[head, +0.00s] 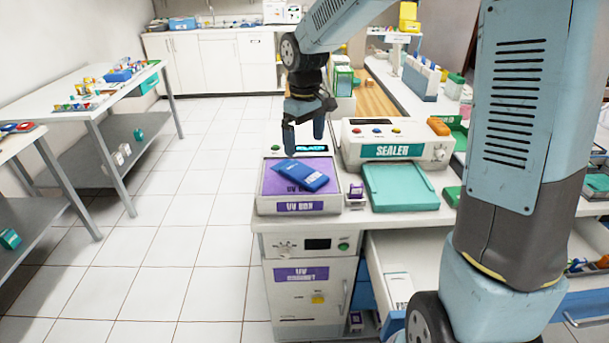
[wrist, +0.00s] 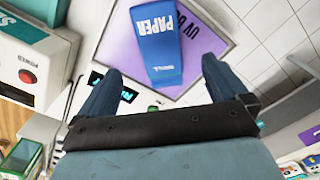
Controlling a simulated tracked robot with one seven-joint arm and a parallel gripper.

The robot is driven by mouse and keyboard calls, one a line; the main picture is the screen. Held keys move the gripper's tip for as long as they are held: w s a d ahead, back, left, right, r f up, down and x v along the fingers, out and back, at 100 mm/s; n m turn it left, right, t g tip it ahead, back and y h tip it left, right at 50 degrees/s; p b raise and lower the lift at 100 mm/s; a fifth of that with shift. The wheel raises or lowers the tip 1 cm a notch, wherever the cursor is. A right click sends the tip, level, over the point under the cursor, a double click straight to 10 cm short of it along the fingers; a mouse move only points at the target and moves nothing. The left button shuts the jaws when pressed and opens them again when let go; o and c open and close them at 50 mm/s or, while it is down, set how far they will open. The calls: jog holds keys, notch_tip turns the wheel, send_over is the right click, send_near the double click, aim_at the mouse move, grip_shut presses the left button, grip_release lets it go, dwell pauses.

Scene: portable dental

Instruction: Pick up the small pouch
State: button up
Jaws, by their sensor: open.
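In the wrist view the pouch (wrist: 155,45) reads "PAPER" and lies beyond my fingertips, on the purple surface (wrist: 205,45). My gripper (head: 304,138) is above the back part of the UV box, pointing down, with its fingers apart and nothing between them. The fingers also show in the wrist view (wrist: 162,80), spread either side of the pouch's line. The pouch is apart from the fingers.
The sealer (head: 390,145) and its teal tray (head: 400,188) stand right of the UV box. A small purple-labelled item (head: 356,194) sits between them. Below is the UV cabinet (head: 305,295), with an open drawer (head: 385,262) to its right.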

aim_at(304, 172)
jog(key=f, duration=0.9)
jog(key=shift+w+f, duration=0.2)
jog(key=shift+f, duration=0.15)
jog(key=shift+c, duration=0.2)
jog(key=c, duration=1.1)
